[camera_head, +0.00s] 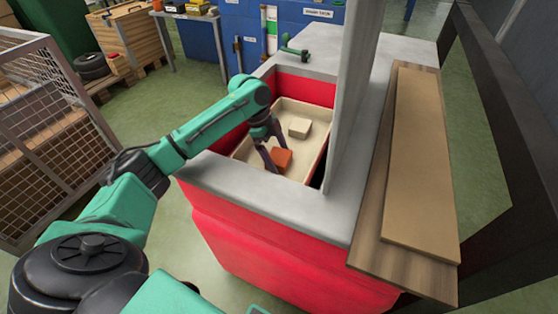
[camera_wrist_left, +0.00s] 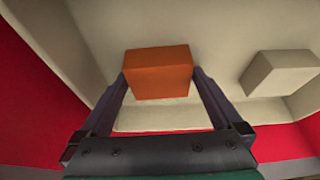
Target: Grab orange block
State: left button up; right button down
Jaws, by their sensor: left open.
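The orange block (camera_head: 281,160) lies in a cream tray (camera_head: 317,148) set in the red and grey station. In the left wrist view the orange block (camera_wrist_left: 158,72) sits between the fingertips of my left gripper (camera_wrist_left: 160,78). The gripper is open, with one finger on each side of the block; I cannot tell whether either finger touches it. In the head view my left gripper (camera_head: 277,160) reaches down into the tray, and its fingers partly hide the block. My right gripper is not in view.
A cream block (camera_head: 299,128) lies in the tray behind the orange one, and also shows in the left wrist view (camera_wrist_left: 277,72). A tall grey panel (camera_head: 352,90) stands right of the tray. A wooden board (camera_head: 418,160) lies further right. Red walls surround the tray.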

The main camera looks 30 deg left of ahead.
pick_arm(q)
jog(key=c, duration=1.1)
jog(key=shift+c, duration=0.3)
jog(key=shift+r, duration=0.15)
